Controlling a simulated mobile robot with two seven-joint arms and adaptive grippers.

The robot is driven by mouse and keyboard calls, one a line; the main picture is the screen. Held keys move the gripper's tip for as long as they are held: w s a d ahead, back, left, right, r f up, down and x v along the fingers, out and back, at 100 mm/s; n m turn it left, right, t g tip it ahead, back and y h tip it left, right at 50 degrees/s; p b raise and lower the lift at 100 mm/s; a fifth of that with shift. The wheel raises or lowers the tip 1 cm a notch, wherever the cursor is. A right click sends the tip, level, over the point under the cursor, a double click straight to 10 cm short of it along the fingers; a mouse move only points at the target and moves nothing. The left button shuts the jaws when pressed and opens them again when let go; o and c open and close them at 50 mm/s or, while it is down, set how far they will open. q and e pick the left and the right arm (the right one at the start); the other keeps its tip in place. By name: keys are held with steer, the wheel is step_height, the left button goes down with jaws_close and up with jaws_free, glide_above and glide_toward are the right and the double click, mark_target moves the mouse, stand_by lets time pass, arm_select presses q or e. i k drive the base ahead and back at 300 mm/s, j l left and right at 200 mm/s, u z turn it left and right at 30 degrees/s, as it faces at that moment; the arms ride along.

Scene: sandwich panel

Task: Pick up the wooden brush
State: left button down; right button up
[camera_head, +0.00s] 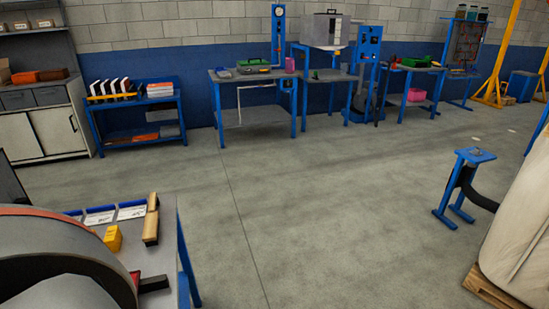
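What looks like the wooden brush (151,229) lies near the right edge of a grey-topped table (155,262) at the lower left. It is a tan wooden piece, long side pointing away from me, with a second brownish end beyond it. Nothing is seen holding it. Neither of my grippers shows in the head view.
A yellow box (113,238) stands left of the brush, with white labelled cards (100,217) behind. A black-handled item (152,284) lies in front. A large curved grey body with a red rim (70,225) covers the table's left part. Floor (300,220) to the right is open.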

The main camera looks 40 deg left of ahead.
mark_target(150, 236)
steer(key=i+u, duration=0.2)
steer(key=i, duration=0.25)
steer(key=i+l+u, duration=0.15)
steer(key=i, duration=0.3)
steer(key=i+l+u, duration=0.2)
steer(key=i, duration=0.25)
steer(key=i+u, duration=0.25)
steer(key=u, duration=0.2)
steer(key=i+u, duration=0.2)
steer(key=u, duration=0.3)
steer(key=i+l+u, duration=0.2)
steer(key=u, duration=0.25)
steer(key=i+l+u, duration=0.1)
steer(key=u, duration=0.35)
steer(key=i+l+u, duration=0.2)
steer(key=u, duration=0.25)
steer(key=i+l+u, duration=0.15)
steer(key=u, duration=0.3)
steer(key=i+l+u, duration=0.15)
steer(key=u, duration=0.2)
steer(key=i+l+u, duration=0.1)
steer(key=l+u, duration=0.45)
steer(key=u, duration=0.2)
steer(key=i, duration=0.05)
